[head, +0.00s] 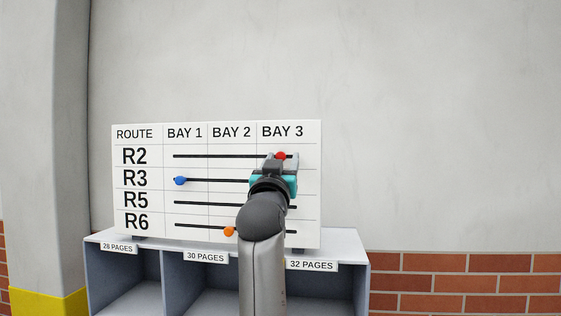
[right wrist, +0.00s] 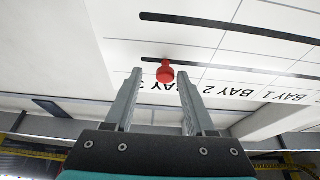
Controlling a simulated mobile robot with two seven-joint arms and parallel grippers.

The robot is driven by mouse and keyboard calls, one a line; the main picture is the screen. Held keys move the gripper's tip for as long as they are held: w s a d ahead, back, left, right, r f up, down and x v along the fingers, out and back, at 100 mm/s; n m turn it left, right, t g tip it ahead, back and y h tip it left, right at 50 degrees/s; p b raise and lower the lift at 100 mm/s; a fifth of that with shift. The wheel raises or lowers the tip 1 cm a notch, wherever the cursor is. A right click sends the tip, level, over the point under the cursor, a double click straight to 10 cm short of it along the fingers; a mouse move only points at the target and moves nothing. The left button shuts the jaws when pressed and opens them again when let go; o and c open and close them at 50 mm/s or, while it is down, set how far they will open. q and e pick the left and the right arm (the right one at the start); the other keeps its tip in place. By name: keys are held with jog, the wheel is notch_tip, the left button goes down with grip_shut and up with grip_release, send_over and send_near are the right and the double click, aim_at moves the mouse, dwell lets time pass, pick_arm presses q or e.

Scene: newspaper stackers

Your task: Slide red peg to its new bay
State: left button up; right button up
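The white route board (head: 140,133) has rows R2, R3, R5 and R6 and columns Bay 1 to Bay 3, with dark horizontal slots. The red peg (head: 281,156) is on the R2 slot in the Bay 3 column. My right gripper (head: 282,161) is in front of the board at that peg. In the right wrist view the board appears upside down, and the red peg (right wrist: 165,72) lies between the tips of my open fingers (right wrist: 160,77), with gaps on both sides. My left gripper is out of view.
A blue peg (head: 180,181) is on the R3 slot in Bay 1. An orange peg (head: 229,231) is on R6 in Bay 2. My arm covers parts of R3, R5 and R6. A grey cubby shelf (head: 347,240) with page labels stands under the board.

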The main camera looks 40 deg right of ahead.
jog(key=shift+a, duration=0.15)
jog(key=shift+s+a+f, duration=0.2)
jog(key=shift+a, duration=0.15)
jog(key=b+v, duration=0.5)
jog(key=v, duration=0.9)
jog(key=shift+s, duration=0.15)
